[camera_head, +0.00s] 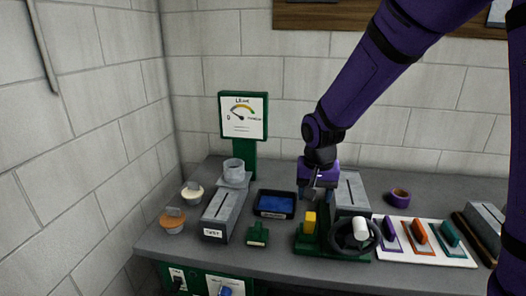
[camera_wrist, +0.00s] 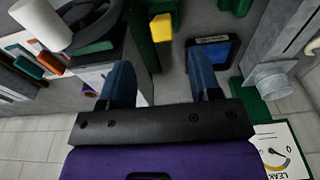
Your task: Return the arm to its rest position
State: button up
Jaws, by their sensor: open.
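My purple arm reaches down from the upper right in the head view. My gripper (camera_head: 318,192) hangs over the bench, between the blue-lined tray (camera_head: 274,204) and the grey slotted block (camera_head: 351,194). In the wrist view my gripper (camera_wrist: 160,78) shows two blue fingers spread apart with nothing held between them. The yellow block (camera_head: 310,222) on the green fixture (camera_head: 305,243) is just in front of the gripper. It also shows beyond the fingers in the wrist view (camera_wrist: 161,28). I cannot tell whether the fingertips touch anything.
A black handwheel (camera_head: 340,238) with a white knob stands right of the green fixture. A white board (camera_head: 450,254) holds purple, orange and teal handled tools. A green gauge stand (camera_head: 241,150) rises at the back left. A purple tape roll (camera_head: 399,195) lies at the right.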

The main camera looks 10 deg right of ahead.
jog(key=s+d+r+n+t, duration=0.1)
jog(key=s+d+r+t, duration=0.1)
jog(key=s+d+r, duration=0.3)
jog(key=s+d+r+n+t, duration=0.2)
jog(key=s+d+r, duration=0.3)
jog(key=s+r, duration=0.8)
jog(key=s, duration=0.5)
jog(key=shift+s+r+n, duration=0.3)
jog(key=shift+r, duration=0.05)
